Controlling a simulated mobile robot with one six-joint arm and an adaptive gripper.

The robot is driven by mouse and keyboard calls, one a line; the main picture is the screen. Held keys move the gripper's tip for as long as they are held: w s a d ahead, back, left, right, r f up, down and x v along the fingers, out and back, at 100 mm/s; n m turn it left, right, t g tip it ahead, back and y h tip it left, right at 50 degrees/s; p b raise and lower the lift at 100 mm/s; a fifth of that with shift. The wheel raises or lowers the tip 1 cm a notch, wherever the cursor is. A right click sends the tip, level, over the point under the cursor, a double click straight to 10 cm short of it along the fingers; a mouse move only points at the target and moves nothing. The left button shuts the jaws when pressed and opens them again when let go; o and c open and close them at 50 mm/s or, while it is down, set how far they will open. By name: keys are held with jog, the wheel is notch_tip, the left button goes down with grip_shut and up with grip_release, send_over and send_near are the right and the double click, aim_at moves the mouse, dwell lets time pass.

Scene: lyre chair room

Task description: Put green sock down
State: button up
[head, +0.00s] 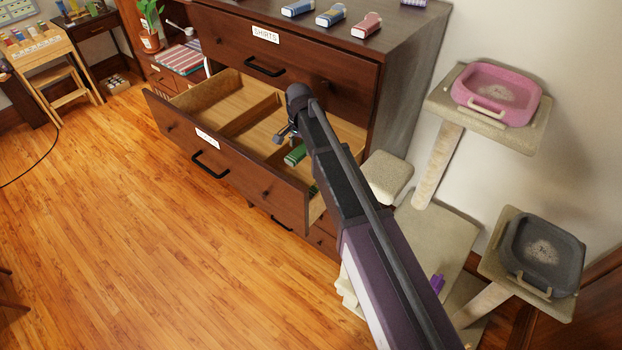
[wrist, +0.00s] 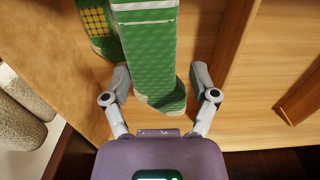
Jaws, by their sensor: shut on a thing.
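The green sock (wrist: 155,60) has a white band near its top edge in the wrist view. My gripper (wrist: 160,77) is shut on it, with one finger on each side. In the head view the green sock (head: 295,155) shows partly beside my arm, over the open drawer (head: 205,95). The drawer's wooden floor (wrist: 225,75) lies under the sock in the wrist view. I cannot tell whether the sock touches it. My gripper is partly hidden by my arm in the head view.
A second green item with a yellow grid (wrist: 97,25) lies beside the held sock. Wooden dividers (head: 250,115) split the drawer. The drawer above, labelled SHIRTS (head: 265,34), is closed. A cat tree (head: 435,165) with a pink tray (head: 495,93) stands right of the dresser.

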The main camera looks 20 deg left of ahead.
jog(key=shift+r, duration=0.1)
jog(key=shift+d, duration=0.1)
jog(key=shift+f, duration=0.2)
jog(key=b, duration=0.6)
send_over(302, 174)
notch_tip(302, 174, down, 6)
dwell(0.3)
jog(key=shift+f+b, duration=1.85)
jog(key=shift+b, duration=0.15)
jog(key=shift+w, duration=0.1)
